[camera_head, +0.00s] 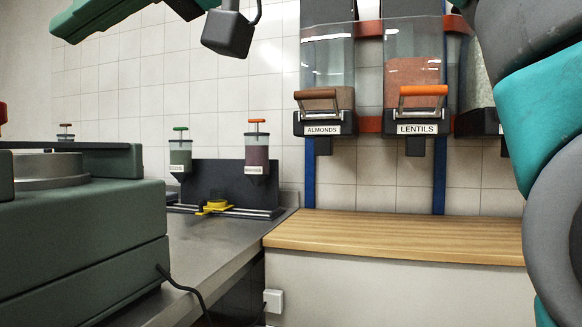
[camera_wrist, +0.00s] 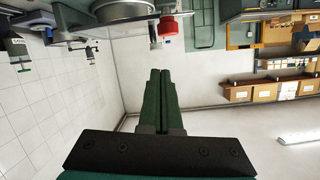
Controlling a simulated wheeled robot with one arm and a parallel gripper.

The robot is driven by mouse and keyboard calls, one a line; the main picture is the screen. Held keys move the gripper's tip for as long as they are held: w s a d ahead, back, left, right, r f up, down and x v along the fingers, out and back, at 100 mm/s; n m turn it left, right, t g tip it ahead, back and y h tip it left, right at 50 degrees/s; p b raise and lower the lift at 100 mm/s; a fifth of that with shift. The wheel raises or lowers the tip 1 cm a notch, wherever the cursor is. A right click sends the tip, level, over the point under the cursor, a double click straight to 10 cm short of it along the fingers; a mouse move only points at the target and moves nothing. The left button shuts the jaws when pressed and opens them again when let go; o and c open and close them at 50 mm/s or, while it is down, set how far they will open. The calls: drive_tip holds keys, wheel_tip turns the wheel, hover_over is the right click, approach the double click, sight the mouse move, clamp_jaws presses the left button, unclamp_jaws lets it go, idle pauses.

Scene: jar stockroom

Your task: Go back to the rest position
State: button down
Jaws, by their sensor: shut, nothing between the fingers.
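My gripper shows in the wrist view (camera_wrist: 160,100), with its two dark green fingers side by side and closed, nothing between them. It points into open space, away from the things around it. In the head view, parts of my arm show at the top and along the right edge; the fingertips cannot be made out there.
A wooden counter (camera_head: 400,238) stands below the almonds dispenser (camera_head: 325,115) and the lentils dispenser (camera_head: 415,115). A grey bench (camera_head: 225,250) bears a dark green machine (camera_head: 80,245) and small dispensers on a dark stand (camera_head: 215,180). Boxes on a shelf (camera_wrist: 268,96) show in the wrist view.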

drive_tip(key=w+d+f+m+h+p, duration=0.1)
drive_tip(key=w+d+f+m+h, duration=0.25)
drive_tip(key=f, duration=0.55)
drive_tip(key=w+d+f+m+h+p, duration=0.15)
drive_tip(key=w+d+f, duration=0.3)
drive_tip(key=f, duration=0.45)
drive_tip(key=w+d+f+m+h+p, duration=0.1)
drive_tip(key=w+d+f+m+h, duration=0.25)
drive_tip(key=f, duration=0.55)
drive_tip(key=s+d+f+m+g+h+p, duration=0.1)
drive_tip(key=s+d+f, duration=0.1)
drive_tip(key=d+f, duration=0.45)
drive_tip(key=s+d+f+m+g+h+p, duration=0.15)
drive_tip(key=d+f, duration=0.25)
drive_tip(key=f, duration=0.5)
drive_tip(key=s+d+f+g+h, duration=0.1)
drive_tip(key=s+d+f, duration=0.4)
drive_tip(key=s+f, duration=0.2)
drive_tip(key=s+d+f+m+g+h, duration=0.1)
drive_tip(key=s+d+f+g+h, duration=0.1)
drive_tip(key=s+d+f, duration=0.4)
drive_tip(key=s+f, duration=0.1)
drive_tip(key=s, duration=0.1)
drive_tip(key=shift+s+p, duration=0.4)
drive_tip(key=shift+f, duration=0.1)
